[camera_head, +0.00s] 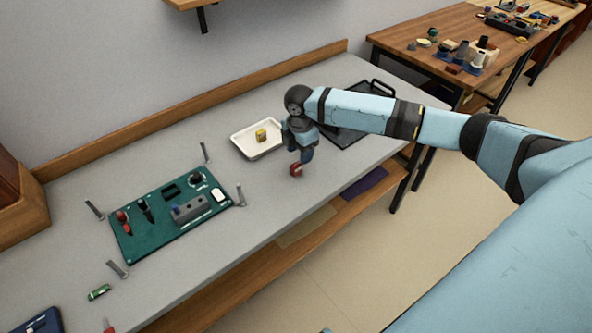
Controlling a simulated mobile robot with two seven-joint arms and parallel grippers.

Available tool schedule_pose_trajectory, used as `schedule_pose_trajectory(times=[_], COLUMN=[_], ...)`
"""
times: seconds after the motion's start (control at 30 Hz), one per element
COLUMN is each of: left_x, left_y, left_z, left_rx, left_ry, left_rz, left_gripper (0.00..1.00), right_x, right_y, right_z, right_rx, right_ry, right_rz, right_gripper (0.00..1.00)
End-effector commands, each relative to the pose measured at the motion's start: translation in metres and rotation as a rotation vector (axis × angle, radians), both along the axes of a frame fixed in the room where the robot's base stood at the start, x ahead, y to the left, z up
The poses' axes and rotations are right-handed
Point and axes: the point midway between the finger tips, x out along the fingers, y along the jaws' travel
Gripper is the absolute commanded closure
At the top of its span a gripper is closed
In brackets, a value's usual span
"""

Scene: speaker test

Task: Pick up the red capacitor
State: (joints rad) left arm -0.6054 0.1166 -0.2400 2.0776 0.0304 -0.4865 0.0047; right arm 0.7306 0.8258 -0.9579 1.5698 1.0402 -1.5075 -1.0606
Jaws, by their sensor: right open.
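A small red piece, which looks like the red capacitor (295,170), is on the grey workbench right of the white tray. My right gripper (301,160) points down directly over it, with its fingertips at or around the piece. The jaws are open; the fingers partly hide the piece, and I cannot tell whether they touch it. My left gripper is not in view.
The white tray (244,150) holds a yellow block (262,136). A green board (151,237) with several components lies left, between upright grey posts. A black tray (345,136) is behind my right arm. A green cylinder (99,292) lies near the front left. The bench's front middle is clear.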

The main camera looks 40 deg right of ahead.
Motion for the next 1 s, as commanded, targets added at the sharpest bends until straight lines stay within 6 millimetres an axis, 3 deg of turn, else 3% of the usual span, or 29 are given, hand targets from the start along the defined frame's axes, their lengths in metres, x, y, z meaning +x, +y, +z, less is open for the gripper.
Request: schedule_pose_trajectory(times=[0.17,0.47,0.7,0.73,0.93,1.0], left_x=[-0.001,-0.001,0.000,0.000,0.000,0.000], left_y=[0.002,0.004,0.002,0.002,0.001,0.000], left_z=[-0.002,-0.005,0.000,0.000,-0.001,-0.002], left_rx=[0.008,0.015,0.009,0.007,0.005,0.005], left_ry=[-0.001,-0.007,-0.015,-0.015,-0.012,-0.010], left_rz=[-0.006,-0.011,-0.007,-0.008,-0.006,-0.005], left_gripper=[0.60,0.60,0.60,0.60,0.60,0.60], right_x=[0.000,0.000,0.000,0.000,0.000,0.000], right_y=[0.001,0.003,0.002,0.002,0.002,0.002], right_z=[-0.010,-0.052,-0.055,-0.055,-0.055,-0.055], right_rx=[0.000,0.001,0.000,0.000,0.000,0.000], right_ry=[0.000,0.001,-0.001,-0.001,-0.001,-0.001], right_rz=[0.000,0.001,0.001,0.001,0.001,0.001], right_gripper=[0.49,0.49,0.49,0.51,0.97,1.00])
